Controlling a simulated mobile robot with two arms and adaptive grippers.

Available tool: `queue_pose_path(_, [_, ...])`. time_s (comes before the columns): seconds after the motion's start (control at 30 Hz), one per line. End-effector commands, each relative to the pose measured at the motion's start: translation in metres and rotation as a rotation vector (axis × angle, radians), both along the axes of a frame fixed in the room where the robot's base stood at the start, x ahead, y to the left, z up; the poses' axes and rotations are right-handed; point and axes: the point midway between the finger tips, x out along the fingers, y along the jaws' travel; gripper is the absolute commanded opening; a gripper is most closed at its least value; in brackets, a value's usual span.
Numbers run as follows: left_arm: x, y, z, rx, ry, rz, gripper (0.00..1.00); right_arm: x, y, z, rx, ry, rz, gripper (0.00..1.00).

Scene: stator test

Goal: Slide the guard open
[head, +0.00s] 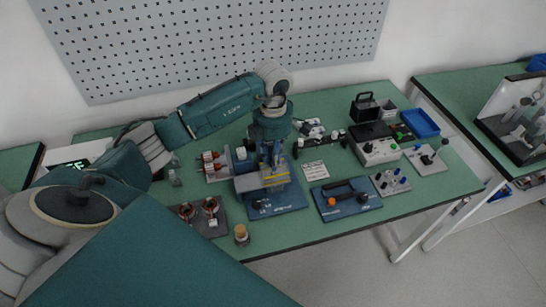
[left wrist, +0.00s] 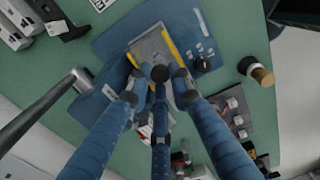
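The guard is a grey panel with yellow edge strips, on a blue base plate (head: 290,203) near the table's front middle. In the head view the guard (head: 276,181) sits just below my left gripper (head: 268,158), which points straight down. In the left wrist view the guard (left wrist: 150,46) lies ahead of the fingertips. The blue fingers of the left gripper (left wrist: 158,84) are around or just above a round black knob-like end (left wrist: 160,73) at the guard's near edge. Whether they touch or clasp it, I cannot tell. My right gripper is out of view.
Copper-wound parts sit on a dark tray (head: 207,225) left of the guard, near a small yellow-topped jar (head: 241,234). To the right are a blue plate with a black handle (head: 345,198), a grey instrument box (head: 379,151) and a blue bin (head: 420,123). A pegboard (head: 210,45) stands behind.

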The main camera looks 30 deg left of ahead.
Motion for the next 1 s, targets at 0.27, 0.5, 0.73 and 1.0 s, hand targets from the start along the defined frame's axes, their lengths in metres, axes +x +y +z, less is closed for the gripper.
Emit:
queue_pose_path(0.27, [-0.003, 0.003, 0.0, 0.0, 0.001, 0.0, 0.0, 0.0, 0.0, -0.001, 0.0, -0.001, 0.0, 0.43])
queue_pose_path(0.5, [-0.041, 0.038, -0.003, 0.004, 0.002, 0.002, 0.0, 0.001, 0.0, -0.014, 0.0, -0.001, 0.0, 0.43])
queue_pose_path(0.73, [-0.066, 0.057, 0.0, 0.001, 0.0, 0.0, 0.0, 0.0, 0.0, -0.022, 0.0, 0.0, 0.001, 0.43])
queue_pose_path(1.0, [-0.068, 0.059, 0.001, 0.003, 0.005, 0.001, 0.0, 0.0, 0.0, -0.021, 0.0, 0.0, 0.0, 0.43])
